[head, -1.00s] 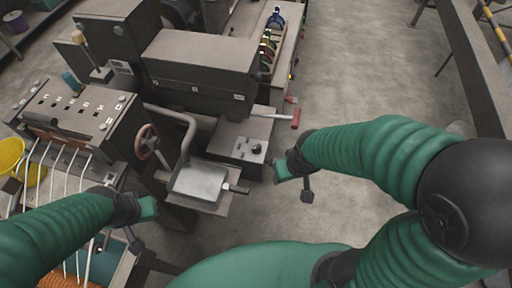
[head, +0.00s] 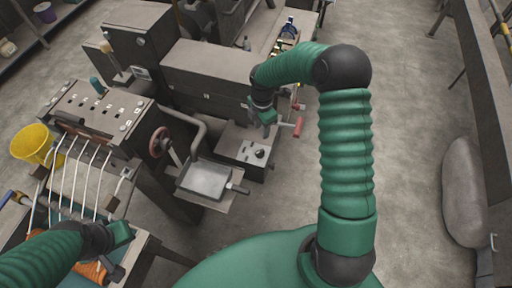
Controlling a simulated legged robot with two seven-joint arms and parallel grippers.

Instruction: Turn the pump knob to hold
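A small black knob (head: 259,153) sits on top of a low grey box (head: 238,149) at the middle of the head view, with pale marks beside it. I take it to be the pump knob; its exact setting is too small to read. My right gripper (head: 267,122) points down just behind and above the knob, in front of the long machine housing. It looks apart from the knob, and its finger gap is unclear. My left gripper (head: 117,252) is at the lower left, with its fingers apart and empty, far from the knob.
A metal tray (head: 204,181) with a curved pipe (head: 196,137) stands left of the box. A red-handled lever (head: 298,127) sticks out to the right of it. A handwheel (head: 159,142) and yellow bucket (head: 33,143) are left.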

